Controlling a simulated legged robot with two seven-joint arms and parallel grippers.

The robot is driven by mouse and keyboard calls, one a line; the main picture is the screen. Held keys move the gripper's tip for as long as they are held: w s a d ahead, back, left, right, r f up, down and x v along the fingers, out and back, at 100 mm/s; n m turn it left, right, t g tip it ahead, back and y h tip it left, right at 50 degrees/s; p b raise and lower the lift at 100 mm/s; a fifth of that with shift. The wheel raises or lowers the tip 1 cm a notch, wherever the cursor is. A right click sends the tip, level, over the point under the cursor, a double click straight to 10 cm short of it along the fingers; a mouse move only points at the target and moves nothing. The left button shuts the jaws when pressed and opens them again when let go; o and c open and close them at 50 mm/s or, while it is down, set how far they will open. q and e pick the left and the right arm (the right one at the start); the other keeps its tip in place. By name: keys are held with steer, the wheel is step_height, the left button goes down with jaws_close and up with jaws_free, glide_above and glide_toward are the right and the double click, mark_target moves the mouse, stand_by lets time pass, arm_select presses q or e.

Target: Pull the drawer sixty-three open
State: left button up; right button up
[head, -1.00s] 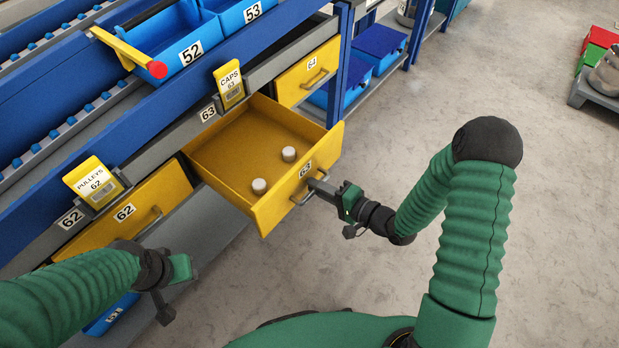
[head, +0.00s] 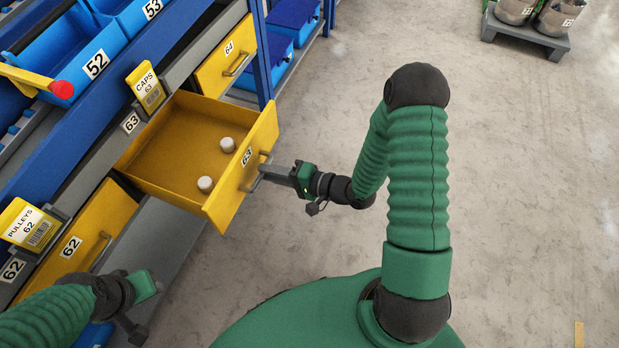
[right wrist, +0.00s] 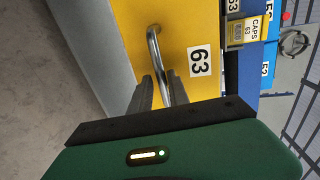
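Drawer sixty-three (head: 172,130) is yellow and stands well out from the rack, with two small whitish caps (head: 227,145) (head: 205,184) inside. Its front bears the label 63, which also shows in the right wrist view (right wrist: 201,61). The metal bar handle (right wrist: 154,45) runs between the two dark fingers of my right gripper (right wrist: 158,92), which look closed on it. In the head view my right gripper (head: 262,176) reaches the handle from the right. My left gripper (head: 137,327) hangs at the lower left near drawer 62, apart from it; its fingers are unclear.
Closed yellow drawers 62 (head: 85,238) and 64 (head: 222,58) flank it. Blue bins (head: 75,68) sit above. A yellow bar with a red end (head: 35,82) sticks out at the upper left. Open floor (head: 530,190) lies to the right, with a grey pallet (head: 525,36) far off.

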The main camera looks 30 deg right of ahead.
steer(key=p+v, duration=0.3)
steer(key=v, duration=1.1)
steer(key=shift+s+d+p, duration=0.2)
steer(key=shift+s+p, duration=0.05)
steer(key=shift+p, duration=0.1)
steer(key=w+d+n+g+h, duration=0.4)
steer(key=w+n+g+h, duration=0.25)
steer(key=n+h, duration=0.2)
steer(key=s+a+r+n+g, duration=0.25)
steer(key=s+a+r, duration=0.35)
steer(key=s+a, duration=0.3)
step_height(320, 180, up, 22)
steer(key=a+g+p, duration=0.1)
steer(key=p, duration=2.1)
steer(key=shift+r+h+p, duration=0.2)
steer(key=shift+h+p, duration=0.15)
steer(key=shift+p, duration=0.05)
